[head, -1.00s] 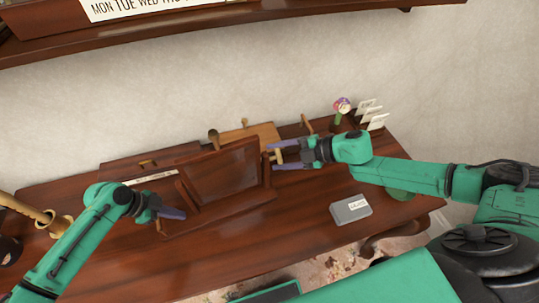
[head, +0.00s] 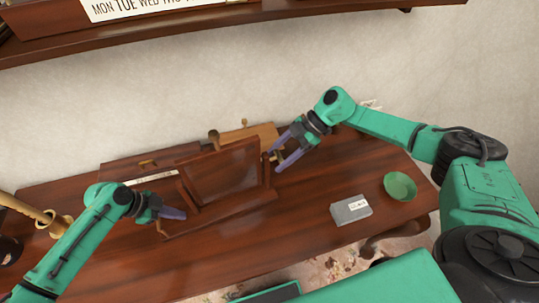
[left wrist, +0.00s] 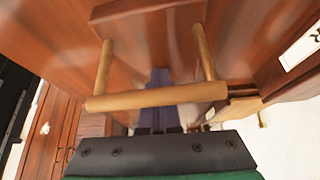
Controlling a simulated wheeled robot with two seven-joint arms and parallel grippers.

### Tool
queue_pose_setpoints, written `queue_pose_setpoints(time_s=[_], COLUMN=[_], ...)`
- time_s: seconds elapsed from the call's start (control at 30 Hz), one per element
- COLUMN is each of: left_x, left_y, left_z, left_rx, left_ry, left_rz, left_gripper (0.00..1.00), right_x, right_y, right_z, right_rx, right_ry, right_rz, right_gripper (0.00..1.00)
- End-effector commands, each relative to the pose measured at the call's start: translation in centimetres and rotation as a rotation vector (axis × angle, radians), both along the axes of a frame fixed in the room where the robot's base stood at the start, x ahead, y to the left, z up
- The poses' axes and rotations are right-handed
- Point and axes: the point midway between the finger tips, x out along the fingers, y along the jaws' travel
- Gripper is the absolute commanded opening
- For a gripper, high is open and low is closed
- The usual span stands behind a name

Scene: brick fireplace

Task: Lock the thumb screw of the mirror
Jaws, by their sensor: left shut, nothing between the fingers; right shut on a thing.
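The mirror (head: 225,172) is a dark wooden framed panel tilted on its stand (head: 225,212), at the middle of the desk. The small brass thumb screw (head: 277,156) is at its right side, partly hidden by my fingers. My right gripper (head: 273,160) is shut on the thumb screw, one finger on each side. My left gripper (head: 183,214) is shut and empty, beside the left end of the stand. In the left wrist view its purple fingers (left wrist: 160,80) show behind a tan handle bar (left wrist: 155,97); I cannot tell whether they touch it.
A grey labelled box (head: 351,210) and a green bowl (head: 400,186) stand on the right of the desk (head: 240,250). A brass tube-like object (head: 30,211) is at the left. A wooden shelf (head: 200,30) hangs above. The desk front is clear.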

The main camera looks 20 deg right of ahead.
Motion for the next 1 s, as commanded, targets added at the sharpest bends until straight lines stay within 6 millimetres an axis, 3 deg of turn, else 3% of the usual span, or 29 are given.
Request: queue_pose_setpoints(time_s=[0.6, 0.63, 0.7, 1.0], left_x=[-0.36, -0.35, -0.35, -0.36], left_y=[-0.13, -0.13, -0.13, -0.07], left_z=[-0.4, -0.4, -0.4, -0.4], left_rx=[-0.001, -0.001, -0.001, 0.001], left_ry=[0.01, 0.01, 0.01, 0.01], left_rz=[-0.003, -0.003, -0.003, -0.003], left_gripper=[0.0, 0.0, 0.0, 0.0], right_x=[-0.39, -0.39, -0.35, -0.17], right_y=[0.15, 0.15, 0.14, 0.01], right_z=[-0.4, -0.4, -0.36, -0.16], right_rx=[-0.007, -0.007, -0.006, -0.005], right_ry=[0.063, 0.063, 0.061, 0.056], right_rz=[0.006, 0.006, 0.006, 0.002], right_gripper=[0.09, 0.69, 0.95, 0.95])
